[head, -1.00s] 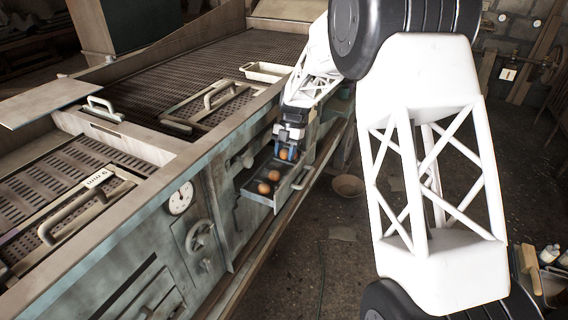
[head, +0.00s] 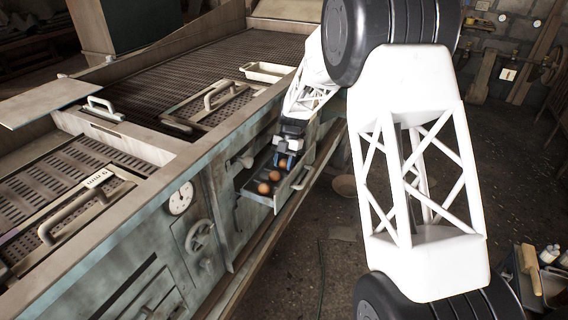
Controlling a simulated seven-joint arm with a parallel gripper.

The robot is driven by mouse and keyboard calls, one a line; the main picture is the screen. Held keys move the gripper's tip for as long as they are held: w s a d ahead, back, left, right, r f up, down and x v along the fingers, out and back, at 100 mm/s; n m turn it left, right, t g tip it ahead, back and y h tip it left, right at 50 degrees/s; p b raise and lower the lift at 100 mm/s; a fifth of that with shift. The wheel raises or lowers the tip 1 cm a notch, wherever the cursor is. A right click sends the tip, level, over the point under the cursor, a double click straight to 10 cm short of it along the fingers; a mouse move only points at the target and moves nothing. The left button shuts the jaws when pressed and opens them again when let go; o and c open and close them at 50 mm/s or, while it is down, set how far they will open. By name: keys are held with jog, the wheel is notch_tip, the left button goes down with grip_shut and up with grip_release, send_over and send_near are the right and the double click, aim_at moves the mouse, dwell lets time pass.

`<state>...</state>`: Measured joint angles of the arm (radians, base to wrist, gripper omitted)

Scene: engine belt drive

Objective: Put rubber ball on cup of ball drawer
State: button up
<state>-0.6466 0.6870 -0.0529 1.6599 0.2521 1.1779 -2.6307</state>
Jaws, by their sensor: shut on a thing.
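The ball drawer (head: 291,199) is pulled out from the side of the machine. Two orange-brown rubber balls sit in it, one nearer the front left (head: 263,188) and one behind it (head: 275,176). A third orange-brown ball (head: 283,164) shows at the tip of my gripper (head: 286,157), over the back part of the drawer. My gripper is shut on this ball and points down. The cup under it is hidden by the ball and the fingers. I cannot tell whether the ball touches the cup.
The machine has a dial gauge (head: 180,198) and a handwheel (head: 200,238) left of the drawer. A shallow tray (head: 268,72) lies on its top. A round bowl (head: 343,186) is on the floor right of the drawer. A crate with bottles (head: 545,270) stands at lower right.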

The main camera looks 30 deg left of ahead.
jog(key=shift+f, duration=0.15)
jog(key=o, duration=0.9)
jog(key=shift+w+r, duration=0.25)
jog(key=shift+r, duration=0.4)
jog(key=shift+v, duration=0.85)
jog(key=w, duration=1.2)
jog(key=shift+r, duration=0.15)
